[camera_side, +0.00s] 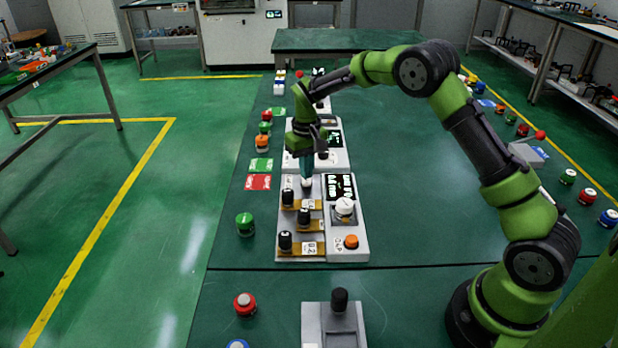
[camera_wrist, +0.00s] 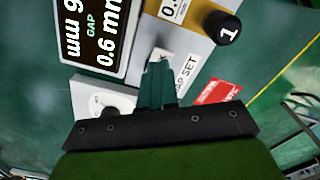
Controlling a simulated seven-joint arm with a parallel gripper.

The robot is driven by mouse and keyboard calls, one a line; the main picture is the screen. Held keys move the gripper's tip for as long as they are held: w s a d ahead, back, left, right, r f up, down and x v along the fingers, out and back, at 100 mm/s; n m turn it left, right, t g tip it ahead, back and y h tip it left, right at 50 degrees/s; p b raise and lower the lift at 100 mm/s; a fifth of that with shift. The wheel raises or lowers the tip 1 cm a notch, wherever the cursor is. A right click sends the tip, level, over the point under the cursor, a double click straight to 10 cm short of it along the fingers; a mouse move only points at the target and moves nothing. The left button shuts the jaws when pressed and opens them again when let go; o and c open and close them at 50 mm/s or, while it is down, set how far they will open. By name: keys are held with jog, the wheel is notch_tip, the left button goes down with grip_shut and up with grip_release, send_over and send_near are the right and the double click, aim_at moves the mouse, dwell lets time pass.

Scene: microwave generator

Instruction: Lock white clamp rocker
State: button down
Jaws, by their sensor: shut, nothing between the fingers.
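The white clamp rocker (camera_side: 307,184) is a small white piece at the far end of the grey panel (camera_side: 318,251) in the side view. In the wrist view, a white piece with a dark letter (camera_wrist: 161,54), which looks like the rocker, shows just past my fingertips. My gripper (camera_side: 306,174) points down over it, with its fingers together and empty. The fingers (camera_wrist: 158,80) also show in the wrist view and hide part of the rocker. I cannot tell whether they touch it or which way it is tipped.
Beside the rocker, a black knob marked 1 (camera_wrist: 222,28) sits on a tan strip. A display (camera_wrist: 93,30) reads 0.6 mm gap. The panel also carries a white knob (camera_side: 344,206) and an orange button (camera_side: 351,242). A green button (camera_side: 245,224) stands left of the panel.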

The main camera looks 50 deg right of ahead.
jog(key=shift+f, duration=1.05)
dwell(0.4)
jog(key=shift+r, duration=3.55)
jog(key=shift+w, duration=0.1)
jog(key=shift+s+a+f, duration=0.25)
jog(key=shift+s+f, duration=0.35)
jog(key=shift+s, duration=0.3)
jog(key=s+a+r+t, duration=0.2)
jog(key=s+r, duration=0.3)
jog(key=s, duration=0.4)
jog(key=s+a+r+t+y, duration=0.1)
jog(key=s+a+r+t, duration=0.1)
jog(key=s+r, duration=0.3)
jog(key=s+a+r+m+t+y, duration=0.1)
jog(key=s+a+r+t, duration=0.2)
jog(key=s, duration=1)
notch_tip(320, 180, up, 3)
jog(key=shift+a+f, duration=0.2)
jog(key=shift+a, duration=0.1)
